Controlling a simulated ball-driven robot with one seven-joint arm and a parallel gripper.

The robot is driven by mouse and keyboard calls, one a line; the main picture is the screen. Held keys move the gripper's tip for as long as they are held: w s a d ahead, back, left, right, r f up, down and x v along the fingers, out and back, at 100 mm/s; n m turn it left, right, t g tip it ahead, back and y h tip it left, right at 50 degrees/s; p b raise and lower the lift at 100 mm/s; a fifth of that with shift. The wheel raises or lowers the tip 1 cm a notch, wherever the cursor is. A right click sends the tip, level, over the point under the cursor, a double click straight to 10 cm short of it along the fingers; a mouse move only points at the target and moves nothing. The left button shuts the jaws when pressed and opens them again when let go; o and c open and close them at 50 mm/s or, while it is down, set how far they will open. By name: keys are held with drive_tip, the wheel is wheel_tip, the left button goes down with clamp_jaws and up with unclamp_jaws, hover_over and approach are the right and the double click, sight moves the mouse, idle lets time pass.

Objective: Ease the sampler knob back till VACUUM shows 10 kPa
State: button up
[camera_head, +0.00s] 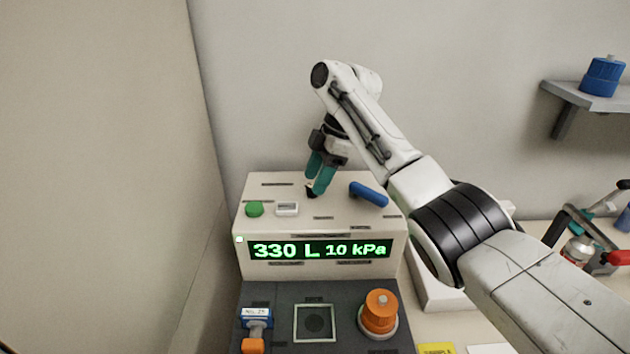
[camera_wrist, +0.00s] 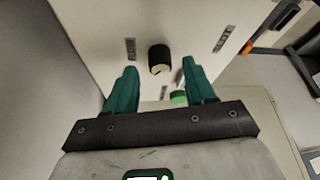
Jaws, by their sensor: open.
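In the wrist view the knob (camera_wrist: 159,55) has a pale end and shows between and just beyond my teal fingertips (camera_wrist: 158,72). My gripper is open, with a gap on both sides of the knob. The label by the knob is too small to read, so I cannot confirm it is the sampler knob.
On the top are a green button (camera_head: 254,209), a small white switch (camera_head: 287,209) and a blue lever (camera_head: 368,193). An orange knob (camera_head: 379,310) and a square recessed port (camera_head: 315,322) are on the dark front deck. A wall stands close on the left.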

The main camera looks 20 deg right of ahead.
drive_tip(key=v, duration=0.9)
drive_tip(key=shift+r+b, duration=0.15)
drive_tip(key=shift+b, duration=0.3)
